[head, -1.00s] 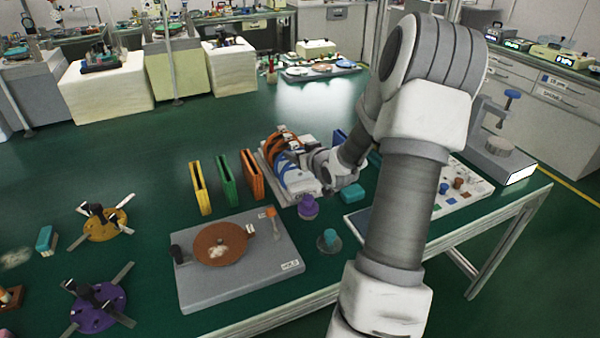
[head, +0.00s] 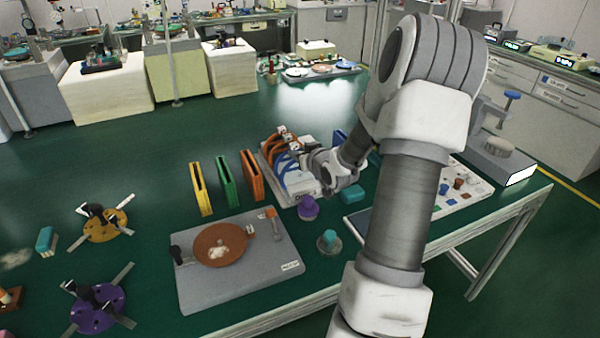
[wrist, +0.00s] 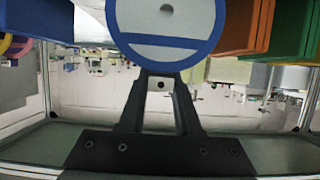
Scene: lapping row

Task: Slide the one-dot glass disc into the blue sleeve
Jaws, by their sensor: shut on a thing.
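In the wrist view my gripper (wrist: 160,76) is shut on a round pale disc (wrist: 165,30) with a blue rim, a blue bar and one dark dot; its top is cut off by the frame. In the head view my gripper (head: 314,160) is over the white rack, and the held disc cannot be made out clearly there. The blue sleeve (head: 340,136) stands behind my arm, partly hidden. A blue part, possibly this sleeve, shows at the top left of the wrist view (wrist: 22,14).
Yellow (head: 201,188), green (head: 226,180) and orange (head: 252,174) sleeves stand left of the white rack (head: 306,184) with orange and blue loops. A purple knob (head: 308,208), teal knob (head: 329,240) and grey plate (head: 250,285) with a brown disc are nearer.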

